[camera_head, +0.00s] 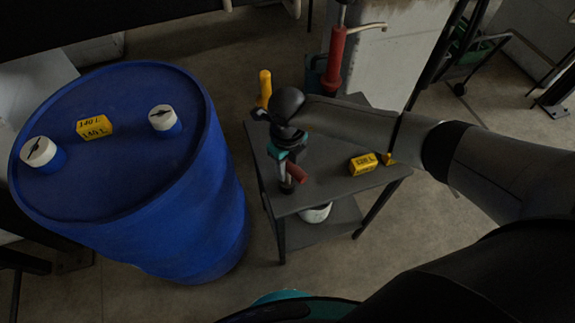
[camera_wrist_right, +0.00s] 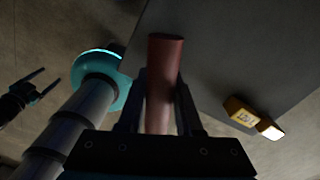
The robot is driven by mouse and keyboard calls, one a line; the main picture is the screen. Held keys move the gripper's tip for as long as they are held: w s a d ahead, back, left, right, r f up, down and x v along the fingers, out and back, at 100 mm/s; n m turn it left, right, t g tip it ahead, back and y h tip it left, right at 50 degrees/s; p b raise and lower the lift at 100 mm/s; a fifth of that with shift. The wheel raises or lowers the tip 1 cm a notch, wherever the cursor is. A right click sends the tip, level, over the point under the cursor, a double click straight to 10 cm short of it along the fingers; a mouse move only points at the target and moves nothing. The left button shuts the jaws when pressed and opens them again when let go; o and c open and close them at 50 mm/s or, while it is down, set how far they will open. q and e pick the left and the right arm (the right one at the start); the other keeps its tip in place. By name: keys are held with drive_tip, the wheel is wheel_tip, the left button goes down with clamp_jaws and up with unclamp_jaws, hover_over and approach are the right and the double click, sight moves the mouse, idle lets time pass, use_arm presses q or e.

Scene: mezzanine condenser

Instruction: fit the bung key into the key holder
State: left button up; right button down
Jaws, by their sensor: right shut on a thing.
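My right gripper (camera_head: 286,160) points down over the left part of a grey cart (camera_head: 325,190). It is shut on a red bar, which looks like the bung key's handle (camera_head: 297,174). In the right wrist view the red handle (camera_wrist_right: 163,85) stands out between the two fingers. A short metal stem with a black foot (camera_head: 287,187) shows below the gripper; I cannot tell whether the foot touches the cart top. I cannot make out the key holder. In the right wrist view my left gripper (camera_wrist_right: 30,90) is at the far left, its two fingers apart and empty.
A blue drum (camera_head: 215,205) with two white-capped bungs and a yellow label stands left of the cart. A yellow block (camera_head: 362,163) sits on the cart's right side. A yellow cylinder (camera_head: 265,88) and a red pump (camera_head: 336,60) are behind. A white container (camera_head: 315,214) is on the lower shelf.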

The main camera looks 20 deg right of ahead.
drive_tip(key=c, duration=0.5)
unclamp_jaws()
wheel_tip(320, 180, up, 15)
drive_tip(key=p, duration=0.2)
drive_tip(key=shift+r, duration=0.15)
idle(0.4)
